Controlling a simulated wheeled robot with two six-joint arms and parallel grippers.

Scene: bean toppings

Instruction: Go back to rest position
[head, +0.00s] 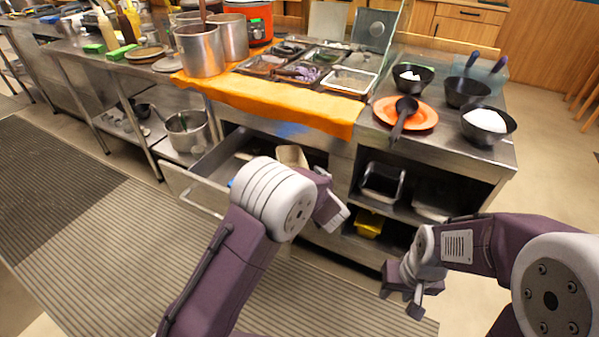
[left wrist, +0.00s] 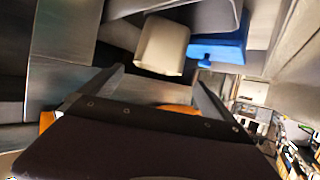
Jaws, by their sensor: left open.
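My left arm reaches in from the bottom centre of the head view, and its gripper (head: 338,212) is beside the open drawer (head: 200,196). In the left wrist view the left gripper's fingers (left wrist: 152,92) stand wide apart with nothing between them. Beyond them are a cream container (left wrist: 162,46) and a blue object (left wrist: 222,46). The cream container also shows in the drawer in the head view (head: 292,156). My right gripper (head: 402,292) hangs low in front of the lower shelves. Its two fingers look apart and empty.
The steel counter (head: 440,150) holds a tray of toppings (head: 310,68), steel pots (head: 200,50), black bowls (head: 487,124) and an orange plate (head: 420,116) with a black ladle (head: 403,112). A yellow item (head: 369,223) is on a lower shelf. The striped floor mat (head: 120,240) is clear.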

